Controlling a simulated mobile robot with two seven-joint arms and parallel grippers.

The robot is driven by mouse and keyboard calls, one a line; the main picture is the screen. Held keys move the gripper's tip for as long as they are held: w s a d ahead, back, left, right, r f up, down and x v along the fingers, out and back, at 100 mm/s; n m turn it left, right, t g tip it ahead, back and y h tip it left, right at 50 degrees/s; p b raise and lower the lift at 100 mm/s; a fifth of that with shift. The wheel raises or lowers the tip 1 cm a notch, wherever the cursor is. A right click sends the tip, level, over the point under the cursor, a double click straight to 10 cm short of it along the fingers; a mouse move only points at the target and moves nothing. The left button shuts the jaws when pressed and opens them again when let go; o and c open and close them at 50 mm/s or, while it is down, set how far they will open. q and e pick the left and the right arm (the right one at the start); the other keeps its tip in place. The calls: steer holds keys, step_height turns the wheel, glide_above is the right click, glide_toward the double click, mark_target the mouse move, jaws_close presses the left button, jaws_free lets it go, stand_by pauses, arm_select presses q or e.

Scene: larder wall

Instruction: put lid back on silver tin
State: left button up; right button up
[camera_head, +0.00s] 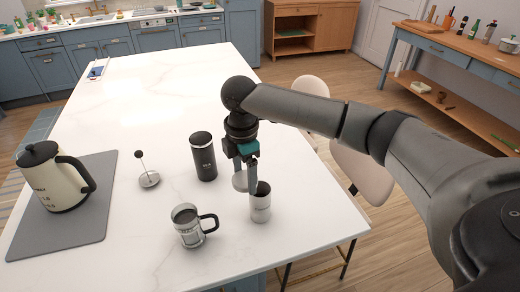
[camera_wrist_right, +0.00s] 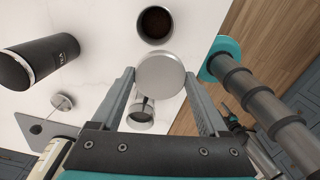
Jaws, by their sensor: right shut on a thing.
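The silver tin (camera_head: 261,208) stands upright and open near the right edge of the white counter. The wrist view looks into the tin (camera_wrist_right: 155,25), which has dark contents. My right gripper (camera_head: 246,190) is shut on a round silver lid (camera_head: 239,181), just left of the tin and around its top height in the head view. The lid (camera_wrist_right: 160,75) lies between the fingertips in the wrist view, beside the tin's mouth and apart from it.
A black tea tin (camera_head: 203,158) stands close behind left of the gripper. A glass press jug (camera_head: 190,230) stands in front left, its plunger (camera_head: 149,180) farther left. A kettle (camera_head: 58,180) stands on a grey mat (camera_head: 92,215). The far counter (camera_head: 150,85) is mostly clear.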

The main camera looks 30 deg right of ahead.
steer(key=d+n+p, duration=0.1)
steer(key=n, duration=0.1)
steer(key=d+n+p, duration=0.2)
steer(key=w+d+n+p, duration=0.1)
steer(key=d+n, duration=0.1)
steer(key=shift+r+n, duration=0.3)
steer(key=shift+n, duration=0.1)
steer(key=shift+p, duration=0.4)
step_height(320, 180, down, 6)
steer(key=shift+r+b, duration=0.15)
steer(key=shift+b, duration=0.75)
